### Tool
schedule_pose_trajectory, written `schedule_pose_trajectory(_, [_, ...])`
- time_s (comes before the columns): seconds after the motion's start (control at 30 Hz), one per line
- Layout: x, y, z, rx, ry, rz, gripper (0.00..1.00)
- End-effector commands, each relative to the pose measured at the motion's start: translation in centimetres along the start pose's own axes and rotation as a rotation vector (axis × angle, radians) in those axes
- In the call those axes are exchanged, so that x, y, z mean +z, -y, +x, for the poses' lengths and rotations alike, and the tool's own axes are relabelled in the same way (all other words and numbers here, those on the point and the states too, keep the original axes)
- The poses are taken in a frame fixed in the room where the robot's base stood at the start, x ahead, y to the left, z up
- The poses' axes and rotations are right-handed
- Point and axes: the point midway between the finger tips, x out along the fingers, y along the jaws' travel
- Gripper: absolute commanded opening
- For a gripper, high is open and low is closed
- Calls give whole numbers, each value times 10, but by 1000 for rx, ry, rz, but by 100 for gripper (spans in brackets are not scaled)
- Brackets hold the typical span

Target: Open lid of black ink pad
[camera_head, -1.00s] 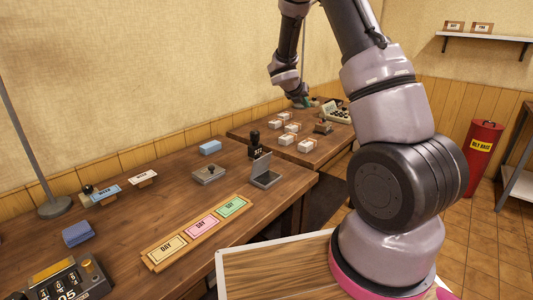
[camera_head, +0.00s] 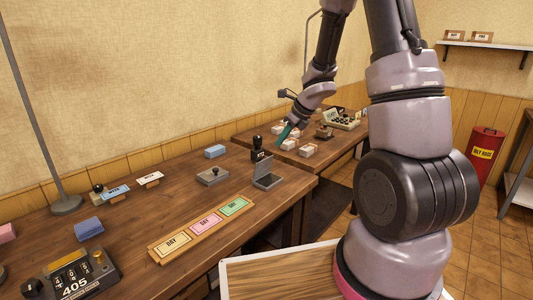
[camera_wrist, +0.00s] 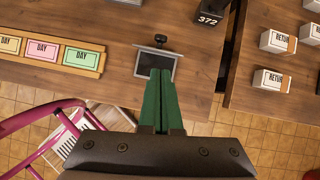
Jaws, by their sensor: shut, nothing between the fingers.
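A grey ink pad (camera_head: 267,183) stands near the right end of the long desk with its lid (camera_head: 264,168) raised about upright. Its dark pad surface is exposed. In the wrist view, the open pad (camera_wrist: 143,66) lies beyond my fingertips, with the lid seen nearly edge-on and its black knob (camera_wrist: 160,39) behind. A second grey pad box with a knob (camera_head: 213,177) stands to its left, closed. My gripper (camera_head: 280,143) has green fingers, shut and empty, above the far right of the desk. The fingers (camera_wrist: 160,74) overlap the pad's picture in the wrist view; they look apart from it.
A black stamp marked 372 (camera_head: 257,151) stands just behind the open pad. A wooden rack (camera_head: 200,230) with DAY cards lies in front. White boxes (camera_head: 308,151) stand on the neighbouring table, across a gap. A numbered device (camera_head: 73,278) is at front left.

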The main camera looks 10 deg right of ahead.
Motion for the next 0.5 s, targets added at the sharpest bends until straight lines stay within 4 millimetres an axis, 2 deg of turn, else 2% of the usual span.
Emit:
schedule_pose_trajectory(0.03, [-1,-1,13,3,-4,3,0])
schedule_pose_trajectory(0.23, [-1,0,55,2,-4,3,0])
schedule_pose_trajectory(0.5, [16,1,84,-2,-1,2,0])
